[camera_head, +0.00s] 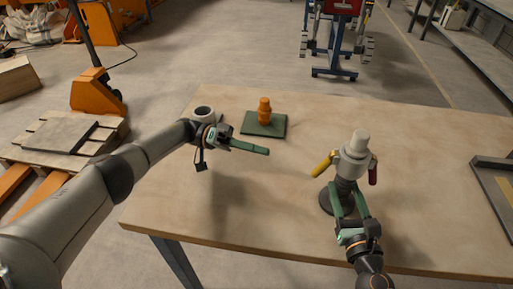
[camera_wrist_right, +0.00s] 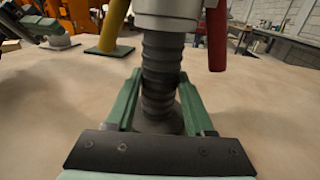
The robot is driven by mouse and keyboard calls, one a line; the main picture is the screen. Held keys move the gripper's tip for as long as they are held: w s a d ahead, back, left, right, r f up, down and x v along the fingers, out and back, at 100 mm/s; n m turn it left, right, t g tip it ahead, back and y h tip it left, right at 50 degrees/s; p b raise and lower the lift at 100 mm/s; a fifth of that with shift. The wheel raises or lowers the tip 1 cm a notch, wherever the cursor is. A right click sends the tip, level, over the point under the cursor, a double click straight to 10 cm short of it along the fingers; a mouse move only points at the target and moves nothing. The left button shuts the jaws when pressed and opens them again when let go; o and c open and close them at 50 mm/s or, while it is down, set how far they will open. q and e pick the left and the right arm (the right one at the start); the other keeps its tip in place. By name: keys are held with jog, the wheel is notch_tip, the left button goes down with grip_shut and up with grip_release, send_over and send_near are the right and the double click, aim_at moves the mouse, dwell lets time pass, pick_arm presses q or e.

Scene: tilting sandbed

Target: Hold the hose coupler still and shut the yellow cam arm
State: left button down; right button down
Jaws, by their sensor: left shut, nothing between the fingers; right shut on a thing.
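The grey-white hose coupler (camera_head: 353,160) stands upright on a dark ribbed hose (camera_wrist_right: 160,75) over a round dark base (camera_head: 327,201). Its yellow cam arm (camera_head: 322,165) sticks out to the left, angled away from the body; it also shows in the right wrist view (camera_wrist_right: 115,22). A red cam arm (camera_head: 373,172) hangs down close to the right side. My right gripper (camera_head: 347,203) is shut on the ribbed hose just below the coupler. My left gripper (camera_head: 266,151) is shut and empty above the table, left of the yellow arm and apart from it.
An orange fitting (camera_head: 264,110) stands on a green plate (camera_head: 277,130) farther back. A dark-edged tray (camera_head: 487,186) lies at the right table edge. The wooden table (camera_head: 430,150) is clear between them.

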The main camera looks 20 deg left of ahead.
dwell(0.4)
jog(key=shift+c, duration=1)
grip_release()
jog(key=shift+s, duration=0.1)
